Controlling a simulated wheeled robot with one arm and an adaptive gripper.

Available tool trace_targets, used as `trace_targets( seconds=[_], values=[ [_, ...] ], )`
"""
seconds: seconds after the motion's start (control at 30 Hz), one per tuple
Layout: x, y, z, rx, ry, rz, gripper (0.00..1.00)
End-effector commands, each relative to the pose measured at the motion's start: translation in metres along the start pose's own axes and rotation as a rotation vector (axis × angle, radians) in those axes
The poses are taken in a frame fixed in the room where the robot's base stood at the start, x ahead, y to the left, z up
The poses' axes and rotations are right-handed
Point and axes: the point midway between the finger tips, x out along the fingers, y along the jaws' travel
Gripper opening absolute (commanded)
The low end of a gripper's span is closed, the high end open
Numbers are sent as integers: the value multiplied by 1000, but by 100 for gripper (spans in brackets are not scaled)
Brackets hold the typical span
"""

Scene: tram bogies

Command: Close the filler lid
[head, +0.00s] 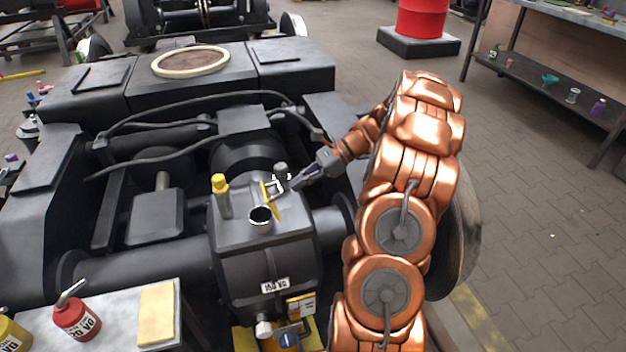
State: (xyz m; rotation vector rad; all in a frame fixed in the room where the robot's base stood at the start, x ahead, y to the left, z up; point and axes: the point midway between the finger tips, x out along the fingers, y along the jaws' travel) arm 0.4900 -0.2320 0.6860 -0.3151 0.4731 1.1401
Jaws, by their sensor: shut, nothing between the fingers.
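The filler neck (261,218) is a round opening with a pale rim on top of the dark gearbox housing (265,258). Its inside is visible, so it is uncovered. The yellow filler lid (268,197) stands up steeply behind the neck, seen almost edge-on. My gripper (279,186) is shut and empty, just right of and behind the raised lid. I cannot tell whether its fingertips touch the lid.
A yellow-capped post (220,190) stands left of the neck, and a dark knob (281,170) behind my gripper. Hoses (170,155) cross the bogie frame behind. A bench with a red oil can (77,318) and a yellow cloth (157,313) is at front left.

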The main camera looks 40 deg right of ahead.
Motion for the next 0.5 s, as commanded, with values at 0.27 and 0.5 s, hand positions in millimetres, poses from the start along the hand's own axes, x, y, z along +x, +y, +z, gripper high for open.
trace_targets(
  seconds=[0.27, 0.5],
  values=[
    [12, 0, 12, 1, -3, 1, 0],
    [12, 0, 12, 1, -3, 1, 0]
  ],
)
